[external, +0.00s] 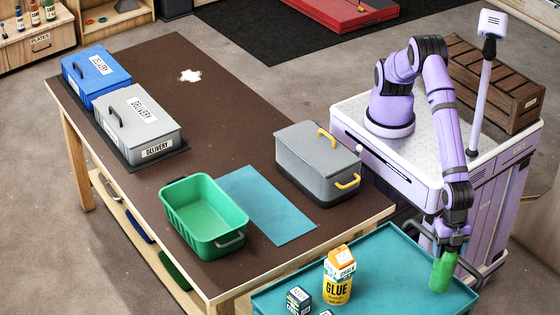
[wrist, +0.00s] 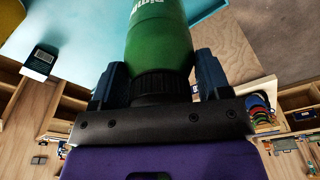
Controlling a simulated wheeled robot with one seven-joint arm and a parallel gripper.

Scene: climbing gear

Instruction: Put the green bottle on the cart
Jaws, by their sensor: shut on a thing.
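The green bottle (external: 442,272) is held in my gripper (external: 452,250) at the right side of the teal-topped cart (external: 387,257). In the wrist view the green bottle (wrist: 158,40) is between the two dark blue fingers of my gripper (wrist: 155,82), with its black cap end toward the palm. My gripper is shut on it. The bottle hangs roughly upright over the cart top, near its right edge. I cannot tell whether its base touches the surface.
On the cart stand a yellow glue bottle (external: 337,290), an orange and white chalk carton (external: 340,258) and a small dark box (external: 298,299). The brown table (external: 210,130) holds a green bin (external: 203,212) and a grey lidded box (external: 318,163). The cart's middle is clear.

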